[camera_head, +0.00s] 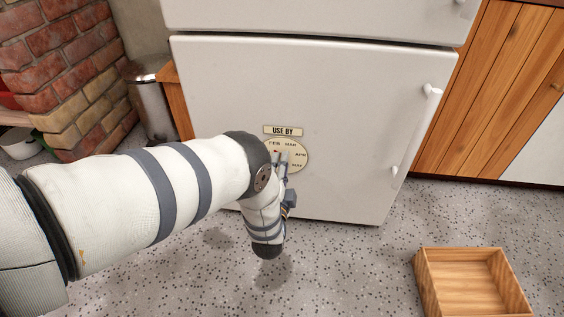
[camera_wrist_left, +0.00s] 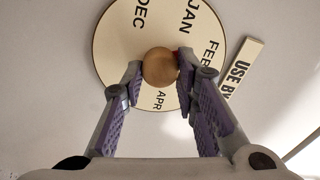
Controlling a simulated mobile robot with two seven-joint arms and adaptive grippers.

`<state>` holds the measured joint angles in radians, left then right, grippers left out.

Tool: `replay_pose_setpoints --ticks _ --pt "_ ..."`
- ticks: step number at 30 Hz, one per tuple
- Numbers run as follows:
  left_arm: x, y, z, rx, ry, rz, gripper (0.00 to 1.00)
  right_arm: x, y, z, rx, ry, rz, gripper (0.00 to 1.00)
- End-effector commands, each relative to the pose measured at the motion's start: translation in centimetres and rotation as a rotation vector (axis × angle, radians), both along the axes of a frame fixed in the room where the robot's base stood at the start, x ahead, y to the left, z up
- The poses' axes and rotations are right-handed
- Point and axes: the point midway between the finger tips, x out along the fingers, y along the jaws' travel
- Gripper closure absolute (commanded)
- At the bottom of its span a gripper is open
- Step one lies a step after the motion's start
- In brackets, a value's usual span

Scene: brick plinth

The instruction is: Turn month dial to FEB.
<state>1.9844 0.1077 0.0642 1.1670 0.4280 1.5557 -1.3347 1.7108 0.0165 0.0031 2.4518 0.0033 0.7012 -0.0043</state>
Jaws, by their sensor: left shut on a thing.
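The round cream month dial (camera_head: 299,168) is on the white fridge door, below a USE BY label (camera_head: 283,131). In the wrist view the dial (camera_wrist_left: 117,50) shows DEC, JAN, FEB and APR. My left gripper (camera_wrist_left: 160,65) is shut on the round tan knob (camera_wrist_left: 159,66) at the dial's middle, one finger on each side. A small red mark (camera_wrist_left: 177,56) shows beside the knob on the FEB side; its tip is partly hidden. The left gripper (camera_head: 284,166) is partly hidden in the head view.
The fridge door (camera_head: 330,90) has a white handle (camera_head: 415,130) at right. An open wooden crate (camera_head: 425,285) stands on the speckled floor at lower right. A bin (camera_head: 150,105) and a brick plinth (camera_head: 75,75) are at left. Floor between fridge and crate is clear.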

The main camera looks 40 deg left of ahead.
Motion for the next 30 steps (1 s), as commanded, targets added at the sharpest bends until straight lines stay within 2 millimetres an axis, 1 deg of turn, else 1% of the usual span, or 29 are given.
replay_pose_setpoints --ticks 6,13,19,30 --pt "-0.14 0.12 -0.19 0.128 0.082 0.003 1.0 -0.05 -0.01 -0.11 0.001 0.003 0.001 1.0" --pt "-0.21 0.2 -0.22 0.221 0.139 0.006 1.0 -0.12 -0.01 -0.17 0.001 0.006 0.001 1.0" --pt "-0.23 0.25 -0.21 0.26 0.163 0.006 1.0 -0.14 -0.02 -0.19 0.001 0.007 0.001 1.0" --pt "-0.27 0.32 -0.2 0.272 0.171 0.009 1.0 -0.15 -0.02 -0.19 0.001 0.007 0.001 1.0"
